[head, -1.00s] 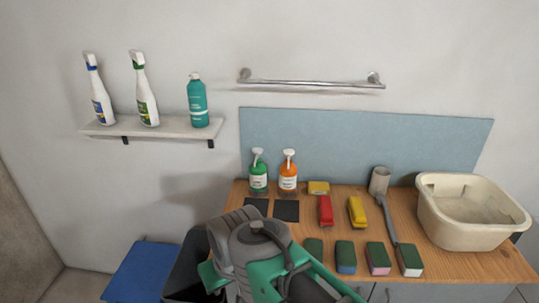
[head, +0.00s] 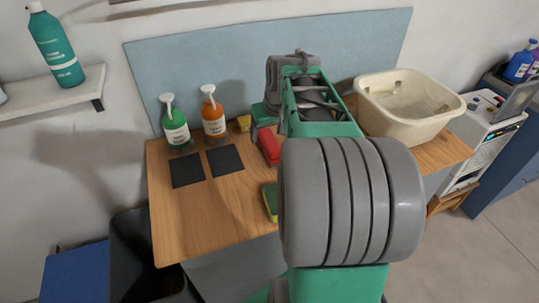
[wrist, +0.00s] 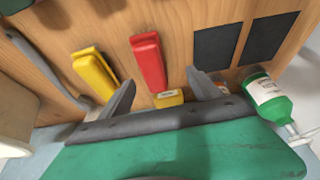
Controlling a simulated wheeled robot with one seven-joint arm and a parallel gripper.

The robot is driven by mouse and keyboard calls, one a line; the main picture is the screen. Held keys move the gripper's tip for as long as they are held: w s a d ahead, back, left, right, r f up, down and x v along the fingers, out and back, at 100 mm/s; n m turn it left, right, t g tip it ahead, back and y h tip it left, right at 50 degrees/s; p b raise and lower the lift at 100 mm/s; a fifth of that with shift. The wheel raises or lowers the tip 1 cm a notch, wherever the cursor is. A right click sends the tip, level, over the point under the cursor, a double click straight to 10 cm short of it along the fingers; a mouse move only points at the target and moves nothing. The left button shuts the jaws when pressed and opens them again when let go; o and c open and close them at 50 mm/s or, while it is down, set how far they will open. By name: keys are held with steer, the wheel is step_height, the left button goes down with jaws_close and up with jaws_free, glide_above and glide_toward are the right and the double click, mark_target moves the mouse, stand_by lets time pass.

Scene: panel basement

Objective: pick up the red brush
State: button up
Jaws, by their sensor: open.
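The red brush (head: 268,146) lies on the wooden table, partly covered by my arm in the head view. In the wrist view the red brush (wrist: 148,61) shows whole, lying just beyond my fingertips, roughly between their lines. My gripper (wrist: 160,79) is open, with its two dark fingers spread and nothing between them that I can see held. In the head view my arm hides most of the gripper.
A yellow brush (wrist: 94,74) lies beside the red one. A yellow sponge (wrist: 168,98) is near the fingers. Green (head: 175,126) and orange (head: 213,117) pump bottles stand behind two black pads (head: 187,170). A cream basin (head: 408,122) stands right. The table's front left is clear.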

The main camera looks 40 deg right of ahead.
mark_target(271, 141)
steer(key=shift+w+d+f, duration=0.1)
steer(key=shift+d+f, duration=0.4)
steer(key=shift+d, duration=0.35)
steer(key=p+x, duration=0.1)
steer(key=x, duration=0.6)
steer(key=shift+w+p, duration=0.15)
steer(key=shift+p, duration=0.15)
steer(key=shift+c, duration=0.4)
steer(key=shift+r, duration=0.1)
jaws_close()
